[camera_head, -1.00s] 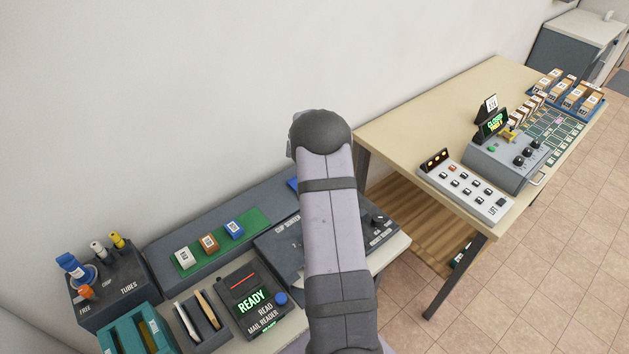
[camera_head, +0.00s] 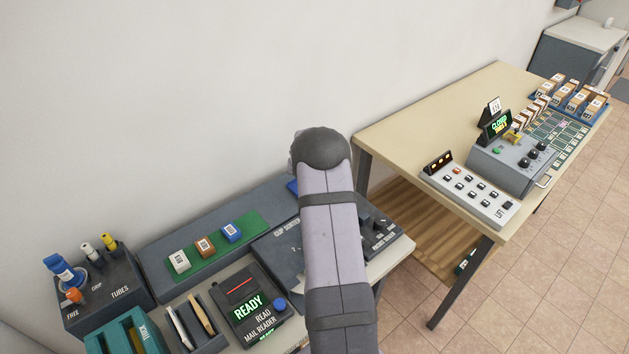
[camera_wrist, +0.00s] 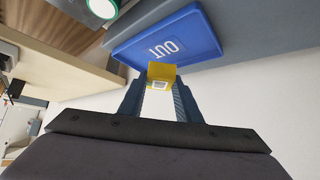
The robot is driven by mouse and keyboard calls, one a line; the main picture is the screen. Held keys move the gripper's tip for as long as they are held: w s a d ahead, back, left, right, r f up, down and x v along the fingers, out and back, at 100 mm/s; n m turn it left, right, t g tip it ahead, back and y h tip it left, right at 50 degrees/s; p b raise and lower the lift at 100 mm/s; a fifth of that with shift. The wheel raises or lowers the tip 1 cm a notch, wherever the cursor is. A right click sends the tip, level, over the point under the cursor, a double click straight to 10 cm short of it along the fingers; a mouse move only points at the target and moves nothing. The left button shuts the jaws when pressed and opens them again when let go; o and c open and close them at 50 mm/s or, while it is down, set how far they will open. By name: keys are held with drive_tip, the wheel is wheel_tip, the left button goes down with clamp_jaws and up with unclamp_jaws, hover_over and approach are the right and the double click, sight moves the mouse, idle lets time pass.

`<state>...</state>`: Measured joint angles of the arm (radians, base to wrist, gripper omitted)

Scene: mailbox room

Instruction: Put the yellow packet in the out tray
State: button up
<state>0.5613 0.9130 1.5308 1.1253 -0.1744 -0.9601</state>
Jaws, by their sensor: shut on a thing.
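In the wrist view, my gripper (camera_wrist: 160,90) is shut on the yellow packet (camera_wrist: 161,72), a small yellow block with a white label, at its fingertips. The blue out tray (camera_wrist: 200,36), marked OUT, lies just beyond the packet, which overlaps its near edge in the picture. I cannot tell the height of the packet over the tray. In the head view my arm hides the gripper and the packet, and only a small blue corner of the tray (camera_head: 292,187) shows left of the arm.
A green strip (camera_head: 207,259) holds a white, a brown and a blue block. A mail reader (camera_head: 250,305) reads READY. A chip sorter (camera_head: 283,248) sits beside my arm. A beige table (camera_head: 420,115) with a control panel stands at the right.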

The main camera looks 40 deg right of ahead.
drive_tip(key=shift+f+b, duration=1)
drive_tip(key=shift+f, duration=0.75)
drive_tip(key=shift+f, duration=0.2)
drive_tip(key=o, duration=1.2)
drive_tip(key=shift+c, duration=0.2)
drive_tip(key=shift+s+a+r, duration=0.15)
drive_tip(key=shift+a+r, duration=0.05)
drive_tip(key=shift+r, duration=0.25)
drive_tip(key=v, duration=1.1)
